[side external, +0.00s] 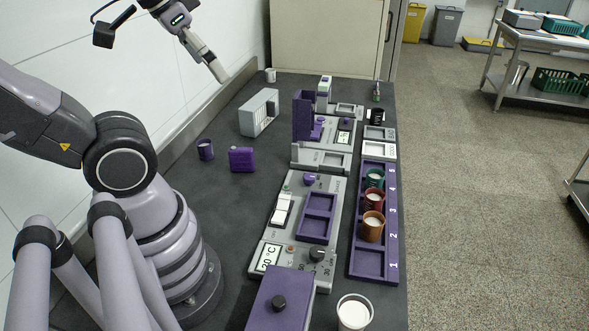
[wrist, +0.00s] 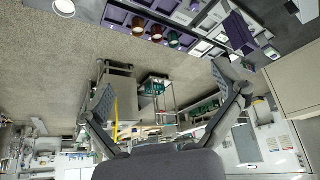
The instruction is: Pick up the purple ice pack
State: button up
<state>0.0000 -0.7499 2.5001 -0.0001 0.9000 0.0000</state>
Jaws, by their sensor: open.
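The purple ice pack (side external: 242,159) is a small block standing on the dark bench in the side view, left of the grey machine modules. A purple cup (side external: 205,149) stands just left of it. My gripper (side external: 222,76) is high over the far left of the bench, well away from the ice pack. In the wrist view my gripper (wrist: 162,95) has its two fingers spread wide with nothing between them. I cannot make out the ice pack in the wrist view.
A grey box (side external: 259,113) stands behind the ice pack. A purple rack (side external: 366,263) holds several cups along the right edge. A white cup (side external: 354,312) is at the front. A wall (side external: 180,60) bounds the left side. Bare bench lies in front of the ice pack.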

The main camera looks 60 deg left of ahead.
jog(key=w+a+f+n+t+y, duration=0.1)
jog(key=w+a+f+n, duration=0.15)
jog(key=w, duration=0.55)
jog(key=w+a+f+n+t, duration=0.15)
jog(key=w+f, duration=0.25)
jog(key=w, duration=0.4)
jog(key=w+a+f+n+y, duration=0.2)
jog(key=w+a+f+n, duration=0.2)
jog(key=w+a+f, duration=0.35)
jog(key=n+y, duration=0.3)
jog(key=y, duration=0.3)
send_over(240, 156)
jog(key=w+d, duration=0.4)
jog(key=d, duration=0.1)
notch_tip(240, 156, down, 17)
jog(key=s+f, duration=0.1)
jog(key=s, duration=0.1)
jog(key=s+a+f+y, duration=0.1)
jog(key=s, duration=0.1)
jog(key=s+f+g+y, duration=0.1)
jog(key=s+f, duration=0.1)
jog(key=shift+s+a+n, duration=0.1)
jog(key=shift+a+n, duration=0.1)
jog(key=shift+n, duration=0.1)
jog(key=x, duration=0.7)
jog(key=shift+a, duration=0.2)
jog(key=c, duration=1.1)
